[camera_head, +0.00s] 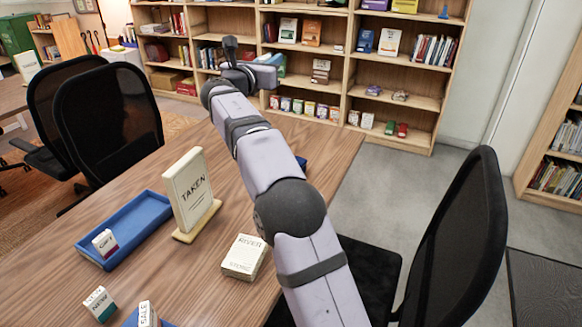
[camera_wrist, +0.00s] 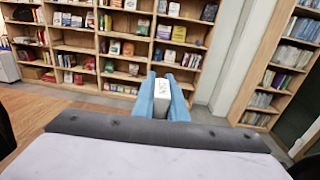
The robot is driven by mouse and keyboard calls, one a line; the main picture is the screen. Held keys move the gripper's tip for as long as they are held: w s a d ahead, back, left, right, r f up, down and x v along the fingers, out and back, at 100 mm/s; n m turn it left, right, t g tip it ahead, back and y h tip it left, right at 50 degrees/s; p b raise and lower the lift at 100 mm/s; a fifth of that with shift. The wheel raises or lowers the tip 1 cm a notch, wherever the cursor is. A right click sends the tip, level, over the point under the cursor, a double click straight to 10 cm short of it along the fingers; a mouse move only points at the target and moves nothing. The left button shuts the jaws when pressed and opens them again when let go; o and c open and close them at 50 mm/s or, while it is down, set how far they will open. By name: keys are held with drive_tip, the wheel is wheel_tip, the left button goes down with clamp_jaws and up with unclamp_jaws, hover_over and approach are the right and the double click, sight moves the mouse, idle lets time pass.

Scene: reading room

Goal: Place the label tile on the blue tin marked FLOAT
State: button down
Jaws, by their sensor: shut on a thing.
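My gripper (camera_wrist: 164,84) is shut on a small white label tile (camera_wrist: 163,90) held between its light-blue fingers. The tile has dark marks on its face that are too small to read. In the head view my gripper (camera_head: 266,76) is raised beyond the far edge of the table, in front of the bookshelf. No blue tin with the word FLOAT can be made out. A small blue thing (camera_head: 301,162) shows at the far side of the table, mostly hidden behind my arm.
On the wooden table (camera_head: 150,270) are a blue tray (camera_head: 130,222) holding a small lettered block (camera_head: 105,243), a standing TAKEN sign (camera_head: 188,190), a RIVER block (camera_head: 245,256), a NEW block (camera_head: 99,303) and a SALE block (camera_head: 147,314). Black chairs (camera_head: 462,225) flank it.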

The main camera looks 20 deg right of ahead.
drive_tip(key=d+m+g+h, duration=0.1)
drive_tip(key=d, duration=0.4)
drive_tip(key=shift+s+f, duration=0.15)
drive_tip(key=shift+f, duration=6.8)
drive_tip(key=shift+s+f, duration=0.1)
drive_tip(key=shift+f, duration=6.85)
drive_tip(key=shift+f, duration=0.1)
drive_tip(key=shift+f+b, duration=0.1)
drive_tip(key=shift+b, duration=0.2)
drive_tip(key=c, duration=1.8)
unclamp_jaws()
drive_tip(key=shift+o, duration=0.2)
drive_tip(key=shift+r, duration=0.2)
drive_tip(key=shift+s+a, duration=0.1)
